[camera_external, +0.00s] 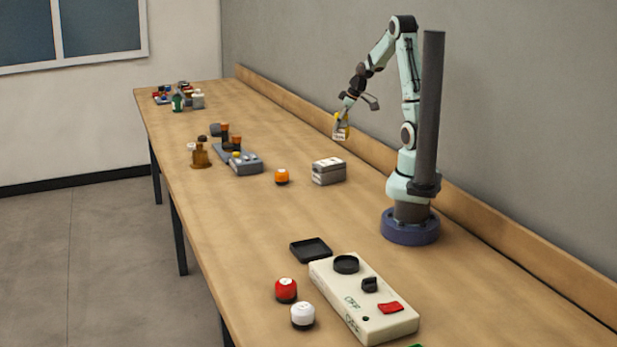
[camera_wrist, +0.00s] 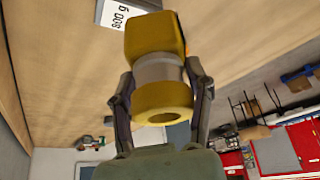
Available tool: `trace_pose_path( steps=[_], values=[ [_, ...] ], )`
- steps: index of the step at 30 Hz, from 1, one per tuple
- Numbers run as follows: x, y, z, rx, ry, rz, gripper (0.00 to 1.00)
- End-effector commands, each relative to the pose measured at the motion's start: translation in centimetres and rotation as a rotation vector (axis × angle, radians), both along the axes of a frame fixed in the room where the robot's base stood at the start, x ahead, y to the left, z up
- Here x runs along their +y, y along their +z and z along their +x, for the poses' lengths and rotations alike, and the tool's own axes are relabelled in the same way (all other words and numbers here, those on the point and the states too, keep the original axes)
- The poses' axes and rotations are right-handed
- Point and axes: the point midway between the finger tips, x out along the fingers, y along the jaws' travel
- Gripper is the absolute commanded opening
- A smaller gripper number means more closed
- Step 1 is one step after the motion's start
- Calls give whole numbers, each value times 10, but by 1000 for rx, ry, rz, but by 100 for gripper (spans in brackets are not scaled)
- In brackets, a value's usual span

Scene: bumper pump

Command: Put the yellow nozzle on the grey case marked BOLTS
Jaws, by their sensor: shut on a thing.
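In the wrist view the yellow nozzle (camera_wrist: 160,70), with a pale grey band round its middle and a round opening in its near end, sits between my gripper's fingers (camera_wrist: 160,95). In the external view my gripper (camera_external: 342,117) is shut on the nozzle (camera_external: 341,128), raised above the bench near the back wall. A grey case (camera_external: 329,171) stands on the bench below and slightly left of it, apart from the nozzle. Its marking is too small to read.
A white label with "600 g" or "800 g" (camera_wrist: 122,12) shows beyond the nozzle; its support is unclear. An orange knob-like thing (camera_external: 282,176) stands left of the case. A grey device (camera_external: 240,160) and brown bottles (camera_external: 200,155) are farther left. A cream panel (camera_external: 365,300) lies in front.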

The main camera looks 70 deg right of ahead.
Motion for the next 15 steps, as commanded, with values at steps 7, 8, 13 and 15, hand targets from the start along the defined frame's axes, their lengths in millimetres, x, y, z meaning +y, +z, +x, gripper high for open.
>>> trace_pose_path(
  steps=[7, 8, 13, 15],
  values=[
    [-30, -46, 39, 1, 0, 2, 10],
    [-32, -50, 42, 1, 0, 2, 10],
    [-39, -62, 50, 0, 0, -1, 10],
    [-41, -66, 53, 0, 0, -1, 10]
  ],
)
